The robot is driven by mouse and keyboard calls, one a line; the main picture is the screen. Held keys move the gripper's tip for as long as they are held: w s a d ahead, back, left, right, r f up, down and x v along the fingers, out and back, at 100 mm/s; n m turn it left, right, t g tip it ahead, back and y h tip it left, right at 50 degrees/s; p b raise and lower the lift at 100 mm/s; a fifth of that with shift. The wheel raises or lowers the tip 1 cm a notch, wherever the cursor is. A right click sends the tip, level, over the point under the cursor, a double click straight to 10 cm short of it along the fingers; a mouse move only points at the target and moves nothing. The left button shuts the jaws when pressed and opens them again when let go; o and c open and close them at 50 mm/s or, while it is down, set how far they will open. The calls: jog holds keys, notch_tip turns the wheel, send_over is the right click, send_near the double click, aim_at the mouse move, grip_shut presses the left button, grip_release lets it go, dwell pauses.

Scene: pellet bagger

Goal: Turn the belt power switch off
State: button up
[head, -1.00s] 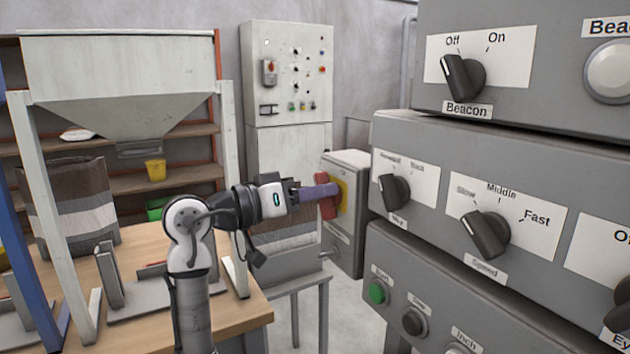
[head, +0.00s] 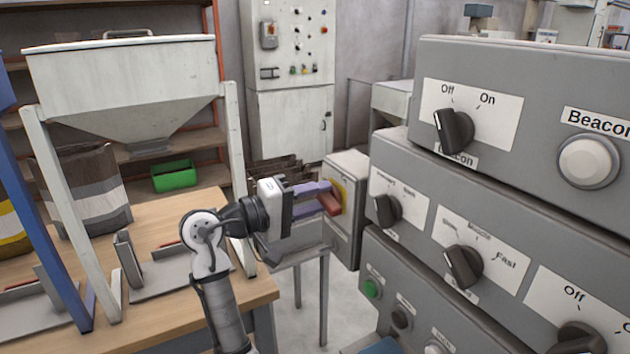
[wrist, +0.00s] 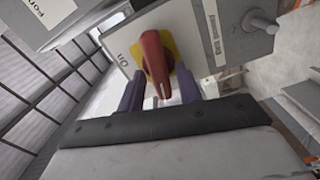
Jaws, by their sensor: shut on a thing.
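The belt power switch is a red handle (head: 330,203) on a yellow plate (head: 340,193), set on the face of a grey box (head: 347,235) right of my arm. My gripper (head: 321,198) reaches it from the left, its purple fingers shut on the red handle. In the wrist view the handle (wrist: 154,58) lies between the two fingers (wrist: 160,90), with its tip toward the palm. An "On" label shows beside the yellow plate (wrist: 168,45) there. An "Off" label for this switch cannot be made out.
Grey control boxes with black knobs, including the beacon knob (head: 453,130) and speed knob (head: 463,266), stand close on the right. A hopper (head: 125,90) stands over a wooden table (head: 190,300) on the left. A tall cabinet (head: 290,125) stands behind.

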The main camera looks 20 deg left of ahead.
jog(key=shift+n+p, duration=1.2)
jog(key=shift+p, duration=0.1)
jog(key=shift+f, duration=0.1)
jog(key=o, duration=0.6)
jog(key=shift+a, duration=0.1)
jog(key=b+v, duration=0.3)
jog(key=v, duration=1)
jog(key=shift+s+a, duration=0.2)
jog(key=shift+s, duration=0.1)
